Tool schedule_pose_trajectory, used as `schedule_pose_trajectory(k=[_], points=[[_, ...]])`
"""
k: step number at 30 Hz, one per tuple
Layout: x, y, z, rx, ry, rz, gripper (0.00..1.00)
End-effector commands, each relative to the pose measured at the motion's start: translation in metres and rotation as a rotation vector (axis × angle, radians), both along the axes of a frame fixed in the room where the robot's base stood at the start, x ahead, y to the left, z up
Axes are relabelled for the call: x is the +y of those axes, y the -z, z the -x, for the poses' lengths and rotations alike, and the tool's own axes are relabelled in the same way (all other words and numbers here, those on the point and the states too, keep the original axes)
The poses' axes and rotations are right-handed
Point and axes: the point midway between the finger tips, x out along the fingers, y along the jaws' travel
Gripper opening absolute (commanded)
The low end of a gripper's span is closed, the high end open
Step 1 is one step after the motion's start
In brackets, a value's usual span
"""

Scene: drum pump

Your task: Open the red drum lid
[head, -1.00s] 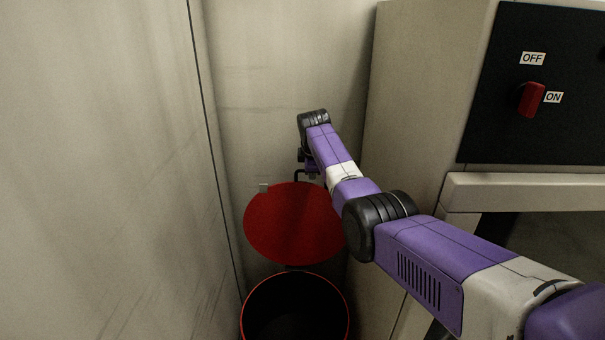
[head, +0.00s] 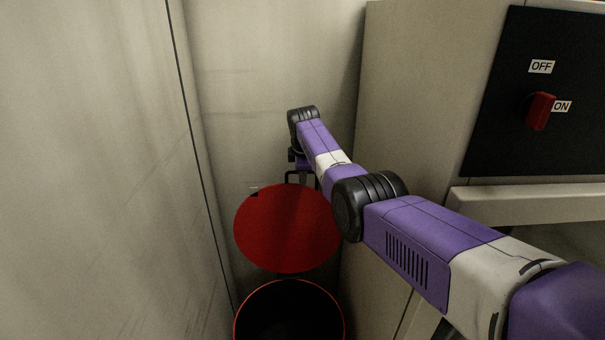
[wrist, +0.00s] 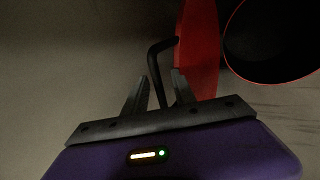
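The red drum lid (head: 287,228) stands raised behind the open drum (head: 335,305), its flat red face toward the head camera. In the wrist view the lid (wrist: 205,50) shows nearly edge-on, beside the drum's dark mouth (wrist: 270,42). A bent black handle (wrist: 153,65) reaches from the lid down between the fingers of my gripper (wrist: 158,82). The fingers are apart, with a gap on either side of the handle, so the gripper looks open around it. In the head view my gripper (head: 302,178) is behind the lid's upper right edge, mostly hidden.
A wall panel (head: 100,170) stands close on the left and another wall (head: 275,70) behind the drum. On the right a cabinet (head: 410,110) carries a black panel with a red switch (head: 540,111). The drum sits in a narrow corner.

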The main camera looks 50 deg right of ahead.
Motion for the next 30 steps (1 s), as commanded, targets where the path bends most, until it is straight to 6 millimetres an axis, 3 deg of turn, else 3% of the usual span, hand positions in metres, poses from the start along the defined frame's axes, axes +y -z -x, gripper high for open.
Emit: schedule_pose_trajectory(k=[11, 30], points=[[0.002, -0.006, 0.001, -0.002, 0.001, 0.001, 0.32], [0.026, -0.067, 0.02, -0.001, 0.0, 0.001, 0.32]])
